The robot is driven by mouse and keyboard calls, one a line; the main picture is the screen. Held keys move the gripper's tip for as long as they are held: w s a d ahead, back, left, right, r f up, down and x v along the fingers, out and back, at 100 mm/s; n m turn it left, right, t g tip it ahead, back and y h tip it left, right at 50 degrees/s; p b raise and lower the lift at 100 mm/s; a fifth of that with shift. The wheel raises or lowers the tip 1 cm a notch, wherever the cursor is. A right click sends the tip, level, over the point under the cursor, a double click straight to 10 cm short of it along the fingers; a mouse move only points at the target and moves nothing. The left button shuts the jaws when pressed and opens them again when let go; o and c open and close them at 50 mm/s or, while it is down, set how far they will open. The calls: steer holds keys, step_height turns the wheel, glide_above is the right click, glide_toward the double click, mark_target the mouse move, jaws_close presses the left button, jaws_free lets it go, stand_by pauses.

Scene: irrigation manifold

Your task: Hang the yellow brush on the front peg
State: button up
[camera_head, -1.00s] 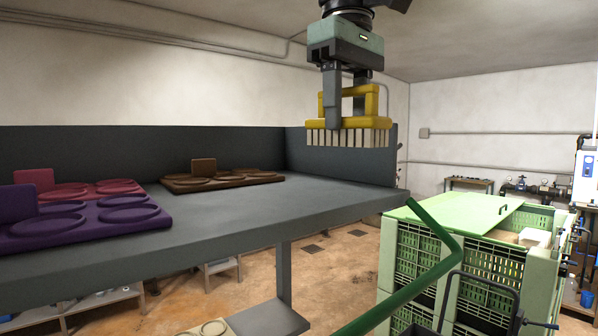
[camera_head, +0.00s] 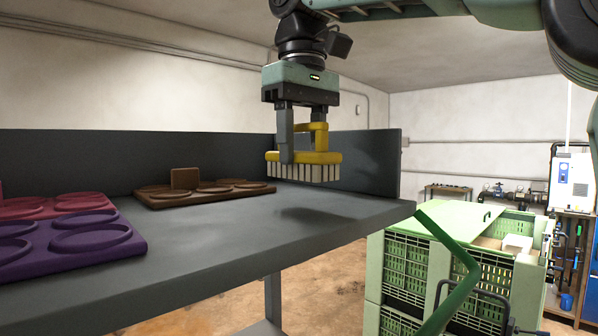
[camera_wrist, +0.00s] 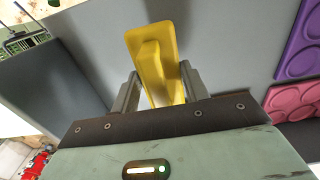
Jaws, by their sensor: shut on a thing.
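The yellow brush (camera_head: 318,157) has a yellow handle and pale bristles that point down. My gripper (camera_head: 300,150) is shut on its handle and holds it above the right part of the grey shelf, with a shadow on the surface below. In the wrist view the yellow brush (camera_wrist: 152,55) lies between the two fingers of my gripper (camera_wrist: 165,88). I cannot make out the front peg in any view.
The grey shelf (camera_head: 340,222) has a raised back and right side wall. Brown (camera_head: 205,195), purple (camera_head: 75,240) and dark pink (camera_head: 50,207) trays with round recesses lie on its left part. A green slatted crate (camera_head: 405,270) and a green bar (camera_head: 455,290) stand right of it.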

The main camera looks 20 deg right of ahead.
mark_target(303, 124)
steer(key=shift+f+p, duration=0.4)
steer(key=shift+f, duration=1.65)
steer(key=shift+f, duration=0.2)
steer(key=o, duration=1)
steer(key=shift+c, duration=0.2)
step_height(303, 124, up, 8)
steer(key=shift+f+b, duration=0.2)
steer(key=shift+b, duration=0.4)
steer(key=shift+r, duration=0.2)
